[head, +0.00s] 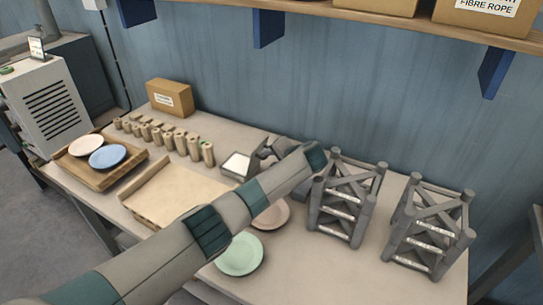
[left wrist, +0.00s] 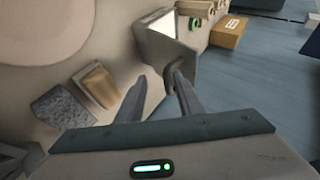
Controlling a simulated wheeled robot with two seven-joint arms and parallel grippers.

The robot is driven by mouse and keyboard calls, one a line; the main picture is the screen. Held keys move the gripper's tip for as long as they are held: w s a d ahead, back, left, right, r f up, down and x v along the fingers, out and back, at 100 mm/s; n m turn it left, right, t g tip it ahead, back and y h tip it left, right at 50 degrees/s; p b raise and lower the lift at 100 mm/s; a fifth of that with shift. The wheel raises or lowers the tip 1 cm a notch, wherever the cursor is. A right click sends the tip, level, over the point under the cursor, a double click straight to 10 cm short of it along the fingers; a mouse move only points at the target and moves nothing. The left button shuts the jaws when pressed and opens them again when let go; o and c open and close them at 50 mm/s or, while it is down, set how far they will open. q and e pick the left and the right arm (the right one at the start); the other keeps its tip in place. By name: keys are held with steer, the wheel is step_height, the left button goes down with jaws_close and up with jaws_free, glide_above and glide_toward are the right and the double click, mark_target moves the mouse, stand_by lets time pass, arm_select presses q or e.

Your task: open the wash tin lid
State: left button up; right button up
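The wash tin (head: 241,165) is a small grey box with a pale face, on the table left of my left gripper (head: 266,153). In the left wrist view the tin (left wrist: 160,42) shows a pale inner surface between raised grey panels. A dark curved piece (left wrist: 171,80) projects at its near right side, close to the fingertips. My left gripper (left wrist: 160,82) has its fingers apart, with the curved piece by the right finger; I cannot tell whether they touch. My forearm and gripper hide part of the tin's surroundings in the head view. My right gripper is not in view.
A pink plate (head: 272,214) and a green plate (head: 240,254) lie near my arm. Two grey racks (head: 347,198) (head: 431,228) stand at right. A wooden tray (head: 98,178) holds two plates. A speckled grey block (left wrist: 62,107) and a tan block (left wrist: 98,84) lie near the gripper.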

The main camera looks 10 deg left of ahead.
arm_select(q)
steer(key=shift+a+f, duration=0.3)
steer(key=shift+f, duration=0.1)
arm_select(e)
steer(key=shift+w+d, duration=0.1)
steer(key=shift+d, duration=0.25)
arm_select(q)
steer(key=shift+r, duration=0.15)
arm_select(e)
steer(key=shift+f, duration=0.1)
